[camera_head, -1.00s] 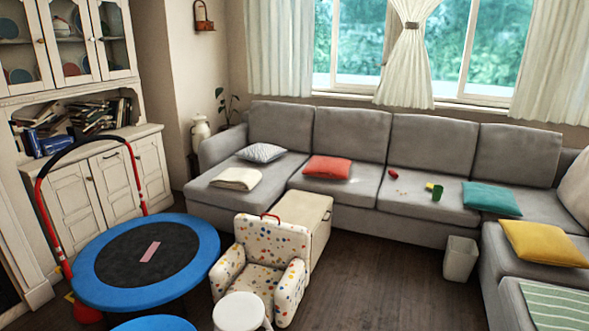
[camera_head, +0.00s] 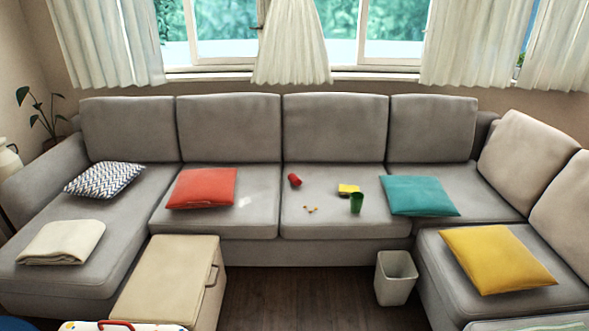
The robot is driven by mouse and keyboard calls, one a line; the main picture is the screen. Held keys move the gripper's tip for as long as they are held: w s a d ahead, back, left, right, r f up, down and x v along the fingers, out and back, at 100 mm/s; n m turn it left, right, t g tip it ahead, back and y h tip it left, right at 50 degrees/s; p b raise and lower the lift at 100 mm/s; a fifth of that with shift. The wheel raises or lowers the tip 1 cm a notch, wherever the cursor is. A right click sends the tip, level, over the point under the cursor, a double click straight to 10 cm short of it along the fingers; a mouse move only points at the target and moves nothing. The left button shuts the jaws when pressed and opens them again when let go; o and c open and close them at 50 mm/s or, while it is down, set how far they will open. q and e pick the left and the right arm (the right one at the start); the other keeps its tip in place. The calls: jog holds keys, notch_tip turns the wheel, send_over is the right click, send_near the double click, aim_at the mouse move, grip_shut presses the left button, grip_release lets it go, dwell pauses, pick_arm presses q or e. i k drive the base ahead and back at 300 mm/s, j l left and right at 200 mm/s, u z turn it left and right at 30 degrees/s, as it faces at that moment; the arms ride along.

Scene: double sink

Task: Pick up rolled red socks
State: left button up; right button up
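A small red roll (camera_head: 294,180), which looks like the rolled red socks, lies on the seat of the grey sofa (camera_head: 260,225), left of centre on the third cushion from the left. Near it on the same cushion are a yellow item (camera_head: 348,189), a green cup (camera_head: 356,203) and some small tan bits (camera_head: 311,209). Neither of my grippers shows in the head view.
A white bin (camera_head: 396,278) stands at right. Dark floor between box and bin is clear. Red (camera_head: 202,188), teal (camera_head: 418,196) and yellow (camera_head: 497,258) pillows lie on the seats.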

aim_at(296, 180)
jog(key=i, duration=1.1)
jog(key=i+l+z, duration=0.15)
jog(key=i, duration=0.4)
jog(key=i+z, duration=0.15)
jog(key=i, duration=0.4)
